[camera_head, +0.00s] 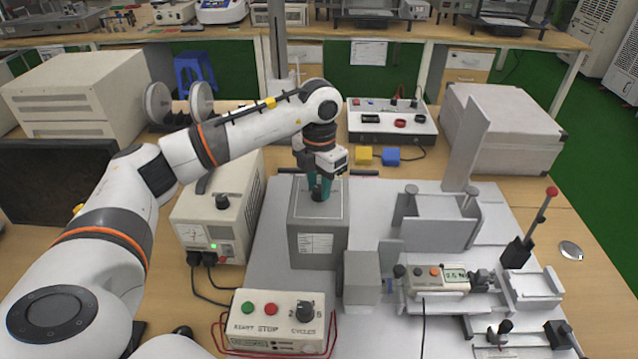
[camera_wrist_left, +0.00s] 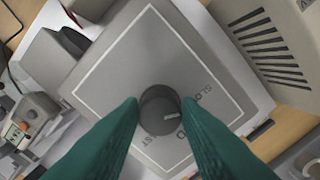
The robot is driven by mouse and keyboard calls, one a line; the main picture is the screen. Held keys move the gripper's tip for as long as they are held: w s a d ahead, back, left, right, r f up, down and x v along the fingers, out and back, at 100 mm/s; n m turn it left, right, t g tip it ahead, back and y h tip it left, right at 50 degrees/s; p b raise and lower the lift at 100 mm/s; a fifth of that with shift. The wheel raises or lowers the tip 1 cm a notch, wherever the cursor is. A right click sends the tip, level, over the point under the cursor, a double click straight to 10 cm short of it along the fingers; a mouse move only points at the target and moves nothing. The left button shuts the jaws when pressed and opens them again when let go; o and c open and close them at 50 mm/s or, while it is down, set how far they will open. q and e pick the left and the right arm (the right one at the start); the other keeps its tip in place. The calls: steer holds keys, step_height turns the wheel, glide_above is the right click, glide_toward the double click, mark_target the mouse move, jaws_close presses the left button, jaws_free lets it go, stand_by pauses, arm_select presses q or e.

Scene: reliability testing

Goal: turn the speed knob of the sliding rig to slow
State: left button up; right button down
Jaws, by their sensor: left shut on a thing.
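The sliding rig's grey box (camera_head: 318,245) stands on the light grey plate, with a bordered panel on its top. The dark round speed knob (camera_wrist_left: 159,112) sits on that panel. A pale pointer line on the knob points towards the right of the left wrist view. Partly covered lettering shows, "SLO" at upper right and "ST" below the knob. My left gripper (camera_head: 320,188) reaches down from above, its two green fingers shut on the knob from both sides. The fingers hide part of the panel. My right gripper is not in view.
A control box (camera_head: 278,322) with green and red buttons stands at the front. A cream power unit (camera_head: 218,212) is left of the rig. The slide with its force gauge (camera_head: 438,279) is at right. Yellow (camera_head: 363,155) and blue (camera_head: 391,156) blocks lie behind.

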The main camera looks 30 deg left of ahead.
mark_target(319, 187)
arm_select(q)
steer(key=shift+w+r, duration=0.1)
steer(key=shift+r, duration=0.05)
steer(key=o, duration=1)
steer(key=shift+r+b, duration=0.6)
steer(key=shift+r, duration=5.35)
steer(key=shift+f, duration=0.1)
